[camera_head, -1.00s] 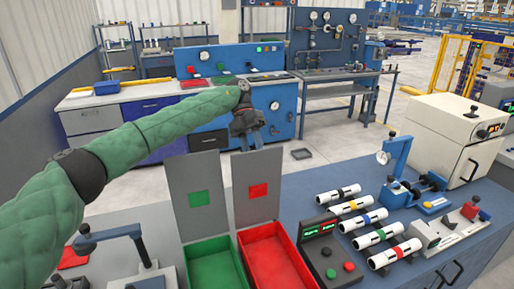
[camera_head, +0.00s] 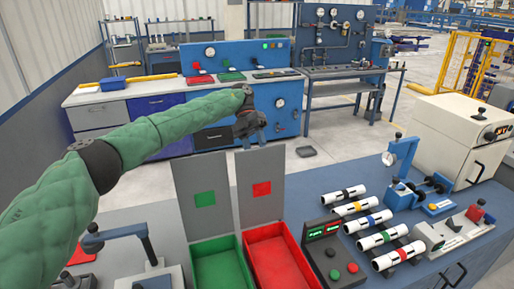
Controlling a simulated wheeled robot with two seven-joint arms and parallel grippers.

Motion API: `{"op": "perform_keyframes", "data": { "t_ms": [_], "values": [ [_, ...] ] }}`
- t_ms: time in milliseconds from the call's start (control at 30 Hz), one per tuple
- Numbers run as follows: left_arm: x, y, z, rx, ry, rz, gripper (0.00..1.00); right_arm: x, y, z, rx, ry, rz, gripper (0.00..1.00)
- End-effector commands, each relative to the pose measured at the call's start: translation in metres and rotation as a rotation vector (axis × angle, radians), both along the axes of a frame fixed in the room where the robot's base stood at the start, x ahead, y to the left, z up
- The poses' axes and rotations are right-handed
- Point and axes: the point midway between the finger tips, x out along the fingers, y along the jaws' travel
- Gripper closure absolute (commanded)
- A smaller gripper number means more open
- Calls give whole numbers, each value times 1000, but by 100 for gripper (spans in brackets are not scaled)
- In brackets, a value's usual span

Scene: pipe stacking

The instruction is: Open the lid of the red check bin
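The red check bin (camera_head: 279,267) stands on the bench at the bottom centre. Its grey lid (camera_head: 261,208) with a red square stands upright at the back edge, and the red inside is visible and looks empty. The green bin (camera_head: 219,268) beside it on the left also has its lid (camera_head: 203,172) upright. My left gripper (camera_head: 253,140) hangs in the air just above the top edge of the red bin's lid in the picture. Its fingers look slightly apart with nothing between them. My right gripper is not in view.
A control box (camera_head: 331,255) with red and green buttons stands right of the red bin. Several white pipes with coloured bands (camera_head: 365,223) lie beyond it. A grey lever press (camera_head: 130,250) stands at the left. A white oven (camera_head: 448,135) stands at the right.

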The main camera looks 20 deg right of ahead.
Motion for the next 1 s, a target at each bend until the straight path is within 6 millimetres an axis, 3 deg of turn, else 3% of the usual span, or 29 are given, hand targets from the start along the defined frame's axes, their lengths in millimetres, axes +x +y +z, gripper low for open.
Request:
{"op": "perform_keyframes", "data": {
  "t_ms": [33, 1000],
  "values": [
    [-1, 2, -18, 13, 6, 5, 54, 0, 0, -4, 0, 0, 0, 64],
    [-1, 1, -7, 5, 5, 2, 54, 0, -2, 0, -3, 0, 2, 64]
  ]
}}
